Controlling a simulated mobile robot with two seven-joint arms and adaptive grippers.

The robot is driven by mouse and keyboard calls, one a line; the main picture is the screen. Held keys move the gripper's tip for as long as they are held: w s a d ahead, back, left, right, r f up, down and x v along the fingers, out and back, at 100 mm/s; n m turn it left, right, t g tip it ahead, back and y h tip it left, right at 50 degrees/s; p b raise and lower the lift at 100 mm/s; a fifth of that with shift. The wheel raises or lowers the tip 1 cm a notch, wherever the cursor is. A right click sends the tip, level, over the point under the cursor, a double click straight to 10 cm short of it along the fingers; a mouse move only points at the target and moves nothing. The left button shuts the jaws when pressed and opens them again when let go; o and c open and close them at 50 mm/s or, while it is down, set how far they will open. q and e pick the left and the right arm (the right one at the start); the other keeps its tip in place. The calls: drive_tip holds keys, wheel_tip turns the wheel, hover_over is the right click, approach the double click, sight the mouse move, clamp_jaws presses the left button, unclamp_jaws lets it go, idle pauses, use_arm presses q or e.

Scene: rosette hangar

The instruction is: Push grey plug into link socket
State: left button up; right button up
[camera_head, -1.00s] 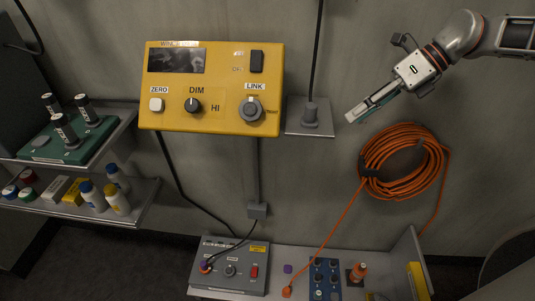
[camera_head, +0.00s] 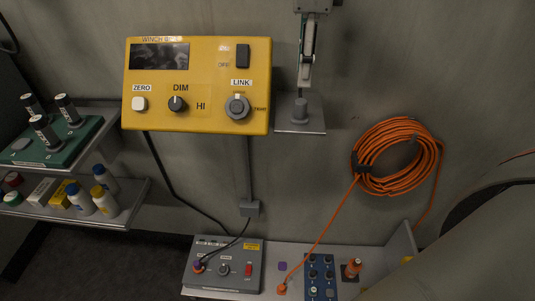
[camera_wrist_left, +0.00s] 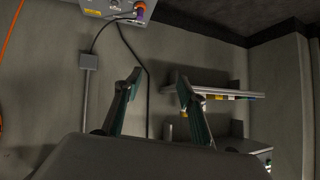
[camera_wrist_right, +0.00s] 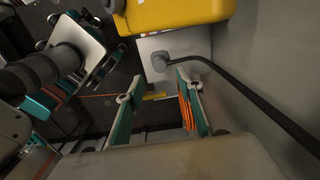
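The grey plug (camera_head: 300,108) stands upright on a small wall shelf (camera_head: 312,127), right of the yellow winch box (camera_head: 160,118). A dark cable runs up from it. The round grey link socket (camera_head: 237,106) is on the box front under the LINK label. My right gripper (camera_head: 302,84) points down just above the plug, apart from it. In the right wrist view the gripper (camera_wrist_right: 160,82) is open and empty, and the plug (camera_wrist_right: 161,62) shows just beyond its fingertips. My left gripper (camera_wrist_left: 158,82) is open and empty in its wrist view, out of the head view.
An orange cable coil (camera_head: 400,160) hangs on the wall at right. Below stands a grey box (camera_head: 223,265) with a red switch, beside a blue panel (camera_head: 321,278). Shelves (camera_head: 75,212) with bottles are at left.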

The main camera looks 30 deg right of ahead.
sight(301, 101)
drive_tip(key=shift+f, duration=0.45)
wheel_tip(301, 101, down, 7)
drive_tip(key=b, duration=0.3)
drive_tip(key=shift+r+b, duration=0.15)
drive_tip(key=shift+b, duration=0.25)
drive_tip(key=shift+f+b, duration=0.35)
drive_tip(key=shift+f, duration=0.25)
use_arm(q)
drive_tip(key=f, duration=0.2)
drive_tip(key=a+f, duration=0.1)
drive_tip(key=shift+f, duration=0.35)
use_arm(e)
drive_tip(key=shift+f, duration=0.15)
use_arm(q)
drive_tip(key=shift+s+f, duration=0.2)
drive_tip(key=shift+f, duration=0.05)
drive_tip(key=shift+s+f+b, duration=0.15)
drive_tip(key=shift+f+b, duration=0.1)
drive_tip(key=shift+b, duration=0.1)
drive_tip(key=shift+s+f+g, duration=0.15)
drive_tip(key=shift+f+g, duration=0.15)
